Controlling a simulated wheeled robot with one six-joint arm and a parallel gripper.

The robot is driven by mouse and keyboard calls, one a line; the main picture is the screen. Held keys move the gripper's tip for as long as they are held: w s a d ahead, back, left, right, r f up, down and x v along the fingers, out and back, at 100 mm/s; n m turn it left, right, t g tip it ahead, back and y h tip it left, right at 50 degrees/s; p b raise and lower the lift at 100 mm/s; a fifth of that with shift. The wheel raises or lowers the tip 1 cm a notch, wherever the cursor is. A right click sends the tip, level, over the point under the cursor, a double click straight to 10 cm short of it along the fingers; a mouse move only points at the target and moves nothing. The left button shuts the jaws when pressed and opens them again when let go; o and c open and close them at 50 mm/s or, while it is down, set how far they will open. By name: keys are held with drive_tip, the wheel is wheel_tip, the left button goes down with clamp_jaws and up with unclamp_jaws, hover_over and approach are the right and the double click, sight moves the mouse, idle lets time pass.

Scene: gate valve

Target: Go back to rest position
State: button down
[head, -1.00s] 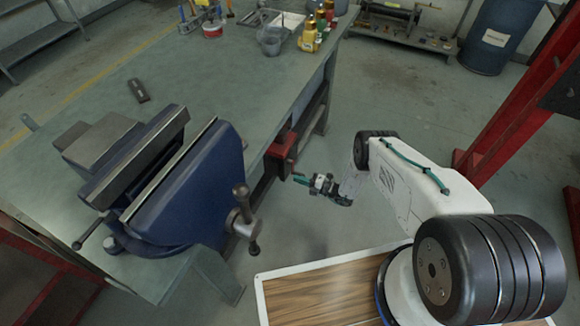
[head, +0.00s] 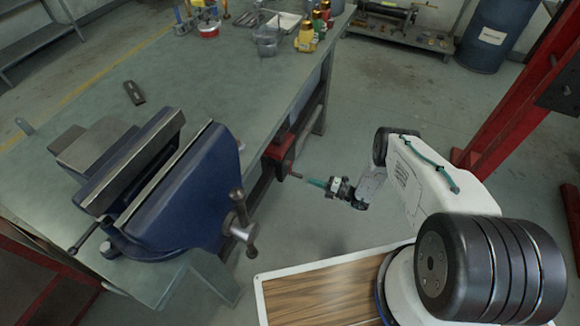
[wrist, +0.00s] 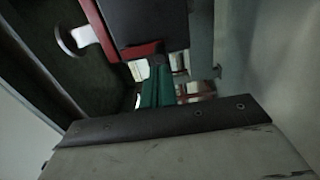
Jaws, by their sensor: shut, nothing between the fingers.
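My gripper (head: 313,182) shows in the head view beside the bench's long right edge, below tabletop height, with its teal fingers together and empty. The fingers (wrist: 160,86) also show in the wrist view, side by side. The tips point left toward a red vise-like fixture (head: 279,152) on the bench side. They look close to its short handle, but I cannot tell whether they touch. My white arm runs from the gripper to the lower right.
A large blue vise (head: 175,205) stands on the near corner of the green workbench (head: 200,85). Bottles (head: 308,35) and trays sit at its far end. A red post (head: 510,100) rises at right, with a blue barrel (head: 497,35) behind. Open floor lies between bench and post.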

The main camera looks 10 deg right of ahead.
drive_tip(key=shift+s, duration=0.1)
idle(0.3)
drive_tip(key=s+a+r+n+g+y, duration=0.2)
drive_tip(key=s+a+n+g, duration=0.1)
drive_tip(key=s+n+g, duration=0.5)
drive_tip(key=s+d+r+n+g+h, duration=0.1)
drive_tip(key=s+r+n+g+h, duration=0.15)
drive_tip(key=r+n, duration=0.85)
drive_tip(key=s+r+n+g+h, duration=0.1)
drive_tip(key=r+n+g+h, duration=0.3)
drive_tip(key=r, duration=1.3)
drive_tip(key=s+d+r+n+g+h, duration=0.1)
drive_tip(key=r+n+g, duration=0.2)
drive_tip(key=r+n, duration=0.85)
drive_tip(key=s+d+r+n+t+h, duration=0.1)
drive_tip(key=s+r+n+t+h, duration=0.3)
drive_tip(key=s+r, duration=0.8)
drive_tip(key=s+d+r+n+t+h, duration=0.1)
drive_tip(key=s+r+n+t+h, duration=0.3)
drive_tip(key=s+r, duration=0.9)
drive_tip(key=shift+r+n+h, duration=0.35)
drive_tip(key=shift+r+h, duration=0.2)
drive_tip(key=shift+r, duration=1.8)
